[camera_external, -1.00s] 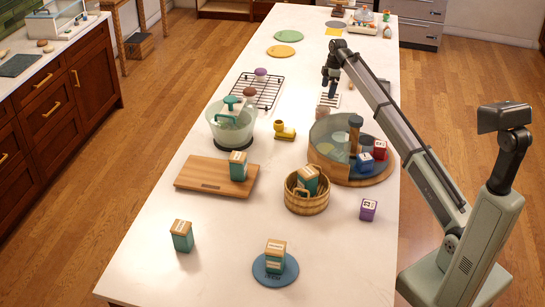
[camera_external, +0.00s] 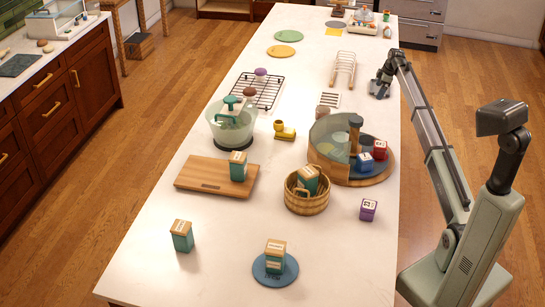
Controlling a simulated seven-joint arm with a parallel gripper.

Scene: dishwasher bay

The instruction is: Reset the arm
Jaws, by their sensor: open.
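My arm reaches along the right side of the white counter (camera_external: 225,265). My gripper (camera_external: 377,92) is at the counter's right edge, toward the far half, pointing down and to the left. It is open, with nothing seen between its fingers. It is small in the view, and its exact height above the counter cannot be told.
A wire rack (camera_external: 345,68) and a small slatted piece (camera_external: 331,99) lie left of my gripper. The round wooden tray (camera_external: 385,172) with red and blue boxes is nearer. A basket (camera_external: 306,204), wooden board (camera_external: 205,178) and glass pot (camera_external: 230,130) stand further left.

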